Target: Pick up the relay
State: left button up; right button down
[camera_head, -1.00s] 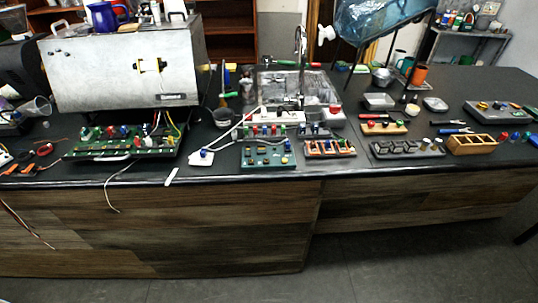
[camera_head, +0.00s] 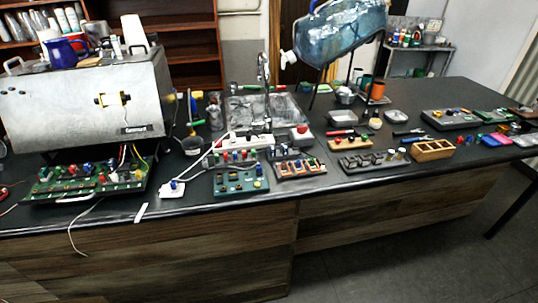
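Neither of my grippers is in view. I cannot tell for certain which small part is the relay. A green circuit board (camera_head: 45,186) with several coloured parts and wires sits below the metal brewer housing (camera_head: 75,112) at left. A dark green board (camera_head: 222,187) with small coloured parts lies near the front edge, left of centre. A board with orange slots (camera_head: 300,169) lies right of it. A grey board with dark blocks (camera_head: 372,161) lies farther right. All the small parts are too small to identify surely.
A sink (camera_head: 262,110) is at the back. A large blue water bottle (camera_head: 345,35) hangs over the counter on a stand. A wooden divided box (camera_head: 432,152) and a dark tray of parts (camera_head: 462,119) are at right. A white power strip (camera_head: 244,143) trails a cable.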

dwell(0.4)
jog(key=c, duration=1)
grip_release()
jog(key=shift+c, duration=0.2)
